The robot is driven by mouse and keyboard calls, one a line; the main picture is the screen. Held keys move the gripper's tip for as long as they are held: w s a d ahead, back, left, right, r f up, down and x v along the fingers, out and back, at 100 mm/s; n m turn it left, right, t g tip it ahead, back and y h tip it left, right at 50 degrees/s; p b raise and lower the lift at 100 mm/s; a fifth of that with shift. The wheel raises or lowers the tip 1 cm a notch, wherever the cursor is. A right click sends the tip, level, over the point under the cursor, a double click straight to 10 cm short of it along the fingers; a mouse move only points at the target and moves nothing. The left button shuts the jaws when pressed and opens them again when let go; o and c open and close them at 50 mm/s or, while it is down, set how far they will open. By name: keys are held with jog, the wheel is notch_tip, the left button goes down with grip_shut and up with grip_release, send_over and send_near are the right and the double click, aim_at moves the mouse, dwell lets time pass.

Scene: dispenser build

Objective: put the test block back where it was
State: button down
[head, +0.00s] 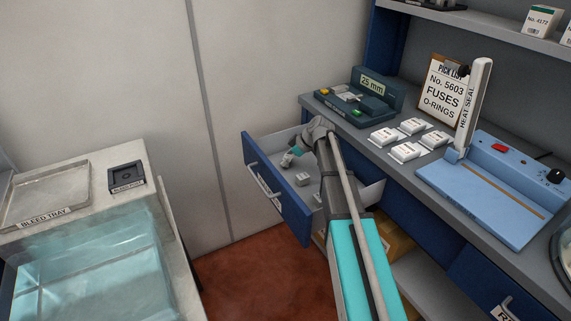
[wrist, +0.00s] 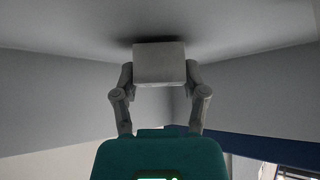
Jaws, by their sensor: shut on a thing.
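My gripper (head: 287,160) is inside the open blue-fronted drawer (head: 277,188), near its back left corner. In the wrist view its two grey fingers (wrist: 160,75) are shut on a plain pale grey block (wrist: 159,62), one finger on each side. The block is close to a grey drawer surface and casts a dark shadow there; I cannot tell whether it touches. In the head view the held block is too small and covered to make out clearly. A gauge (head: 360,96) with a "25 mm" display stands on the counter above the drawer.
A small pale box (head: 303,179) lies in the drawer, with another pale item partly behind my arm. Several white packets (head: 404,151), a blue heat sealer (head: 495,185) and a pick list (head: 444,92) are on the counter. A bleed tray (head: 42,190) stands left.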

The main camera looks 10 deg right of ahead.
jog(key=shift+f, duration=0.25)
jog(key=shift+c, duration=0.6)
grip_release()
jog(key=shift+r, duration=0.15)
jog(key=shift+p+v, duration=1.05)
jog(key=shift+v, duration=0.15)
jog(key=p+v, duration=0.3)
jog(key=v, duration=0.1)
jog(key=shift+d+r, duration=0.1)
jog(key=shift+r, duration=0.15)
jog(key=shift+s+d+r+p, duration=0.15)
jog(key=shift+d+p, duration=0.1)
jog(key=shift+p, duration=0.15)
